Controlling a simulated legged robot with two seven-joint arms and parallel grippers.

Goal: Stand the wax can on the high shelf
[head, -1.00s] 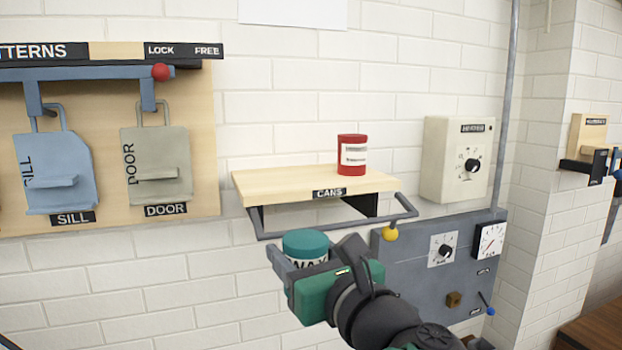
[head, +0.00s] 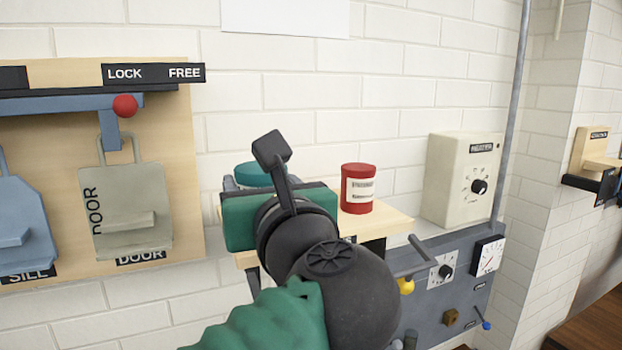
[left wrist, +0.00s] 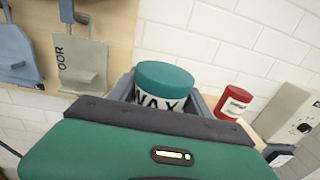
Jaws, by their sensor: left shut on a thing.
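The wax can, with a teal lid (head: 256,174) and a white WAX label, is in my left gripper (head: 250,182). In the left wrist view the can (left wrist: 164,86) stands upright between the two grey fingers, which are shut on it. The high shelf, a pale wooden board (head: 392,222) marked CANS, is on the wall, and my gripper and arm cover its left and middle. The can shows at the shelf's left part, left of the red can. Its base is hidden, so I cannot tell whether it touches the board. My right gripper is not in view.
A red can (head: 357,188) stands on the shelf, close to the right of my gripper. The pattern board (head: 185,225) is to the left, the cream heater box (head: 455,180) to the right.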

